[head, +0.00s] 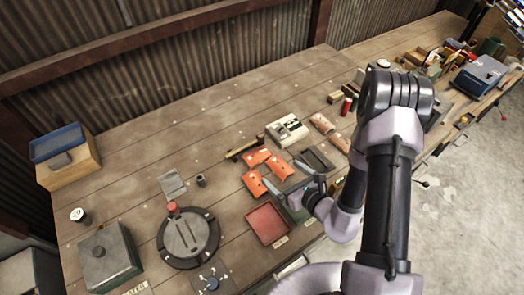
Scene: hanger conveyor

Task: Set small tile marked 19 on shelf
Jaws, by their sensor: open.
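Several orange tile-like pieces lie close together at the middle of the bench; one orange piece (279,168) is at the right, one (256,158) is behind it and one (254,183) is nearer the front left. I cannot read a 19 on any of them. My gripper (281,176) is open just in front of them, with its fingers spread and pointing toward the right-hand orange piece. I see nothing held between the fingers. I cannot tell how high the fingers are above the bench. No shelf can be made out for certain.
A red tray (267,224) sits in front of my gripper. A round dark fixture (188,238) and a green box (105,258) stand left. A small pot marked 20 (79,215) and a wooden box with a blue tray (70,168) are far left.

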